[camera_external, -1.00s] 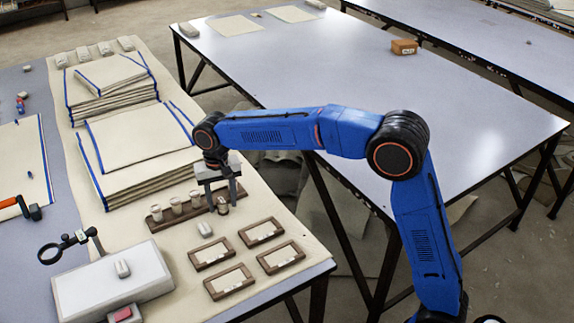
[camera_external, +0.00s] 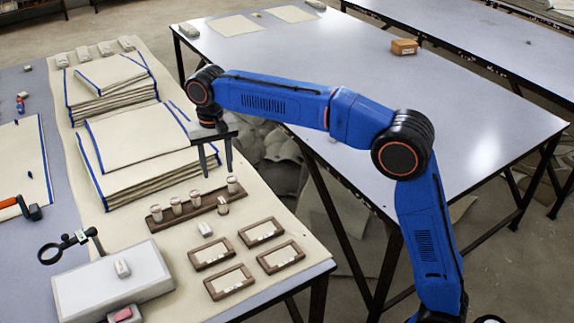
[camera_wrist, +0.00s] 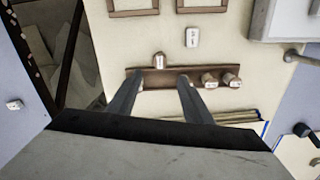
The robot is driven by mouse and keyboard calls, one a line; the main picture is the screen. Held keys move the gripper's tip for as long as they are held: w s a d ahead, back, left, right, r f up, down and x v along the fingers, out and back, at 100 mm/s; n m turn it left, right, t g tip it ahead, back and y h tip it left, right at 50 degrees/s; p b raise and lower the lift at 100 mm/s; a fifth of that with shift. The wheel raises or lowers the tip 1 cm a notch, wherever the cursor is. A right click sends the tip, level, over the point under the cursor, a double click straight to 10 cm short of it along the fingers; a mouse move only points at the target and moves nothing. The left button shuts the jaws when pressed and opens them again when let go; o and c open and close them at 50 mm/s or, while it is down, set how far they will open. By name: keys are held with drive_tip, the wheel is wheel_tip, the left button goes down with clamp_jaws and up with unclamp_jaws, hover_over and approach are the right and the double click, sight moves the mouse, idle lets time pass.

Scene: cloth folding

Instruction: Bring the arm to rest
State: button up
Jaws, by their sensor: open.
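My gripper (camera_external: 216,172) hangs from the end of my blue arm, fingers pointing down, above the cloth-covered table on the left. It is open and apart from everything below it. In the wrist view the two spread fingers (camera_wrist: 161,82) reach over a brown wooden rack (camera_wrist: 158,78), with nothing held between them. The rack (camera_external: 206,208) holds several small pale jars, some partly hidden by the fingers in the wrist view. One small jar (camera_external: 222,206) stands just in front of the rack; it also shows in the wrist view (camera_wrist: 159,60).
Stacked blue-edged cloths (camera_external: 138,140) lie left of my gripper. Several wooden frames (camera_external: 233,281), a white block (camera_external: 205,229) and a pale box (camera_external: 112,282) with a magnifier (camera_external: 65,245) are nearer the camera. The grey table (camera_external: 470,110) at right is mostly clear.

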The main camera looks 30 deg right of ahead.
drive_tip(key=w+d, duration=0.3)
drive_tip(key=d, duration=0.7)
drive_tip(key=w+d+n, duration=0.1)
drive_tip(key=w+d, duration=0.2)
drive_tip(key=d, duration=0.8)
drive_tip(key=w+d, duration=0.3)
drive_tip(key=d, duration=0.7)
drive_tip(key=shift+w+d+r+n, duration=0.25)
drive_tip(key=shift+d+r+n, duration=0.1)
drive_tip(key=shift+d+n, duration=0.05)
drive_tip(key=s+a+m, duration=0.1)
drive_tip(key=s+a, duration=0.2)
drive_tip(key=a, duration=1.4)
drive_tip(key=shift+a, duration=0.3)
drive_tip(key=shift+s, duration=0.1)
